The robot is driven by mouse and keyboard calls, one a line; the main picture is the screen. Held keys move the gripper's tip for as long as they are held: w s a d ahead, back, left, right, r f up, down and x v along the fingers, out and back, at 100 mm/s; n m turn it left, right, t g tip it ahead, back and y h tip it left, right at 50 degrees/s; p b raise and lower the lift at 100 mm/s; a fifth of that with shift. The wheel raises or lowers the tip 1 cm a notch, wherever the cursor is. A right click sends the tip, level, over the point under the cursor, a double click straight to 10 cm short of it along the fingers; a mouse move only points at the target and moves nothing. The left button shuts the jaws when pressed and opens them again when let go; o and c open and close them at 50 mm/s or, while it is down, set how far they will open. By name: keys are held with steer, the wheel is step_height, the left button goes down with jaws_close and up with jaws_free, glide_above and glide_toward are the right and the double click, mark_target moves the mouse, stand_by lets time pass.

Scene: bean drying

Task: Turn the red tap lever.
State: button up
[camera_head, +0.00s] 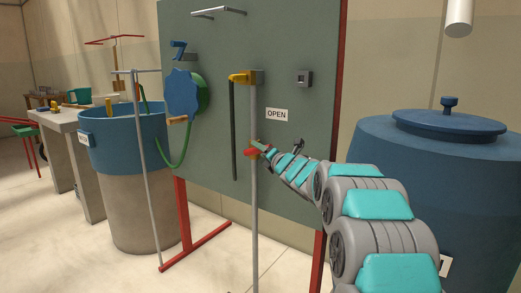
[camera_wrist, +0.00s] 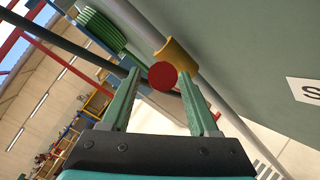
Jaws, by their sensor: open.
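The red tap lever (camera_head: 251,153) is on the grey upright pipe (camera_head: 254,195) in front of the green-grey board. In the wrist view its round red end (camera_wrist: 162,75) lies between my fingertips, with a brass-yellow tap body (camera_wrist: 178,56) just behind it. My gripper (camera_head: 265,149) is at the lever, coming from the right; its two green fingers stand apart in the wrist view (camera_wrist: 158,78). Some space shows beside the red end, and I cannot tell whether either finger touches it. Part of the lever is hidden by my gripper in the head view.
The board (camera_head: 300,40) carries a yellow fitting (camera_head: 240,77) with a dark rod (camera_head: 234,130) hanging beside the pipe, an OPEN sign (camera_head: 277,114) and a blue disc (camera_head: 182,92) with green hose. A blue lidded tank (camera_head: 400,150) stands close on the right.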

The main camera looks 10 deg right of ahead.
steer(key=shift+w+a+f, duration=0.1)
steer(key=shift+w, duration=0.25)
jaws_close()
stand_by(0.3)
stand_by(1.0)
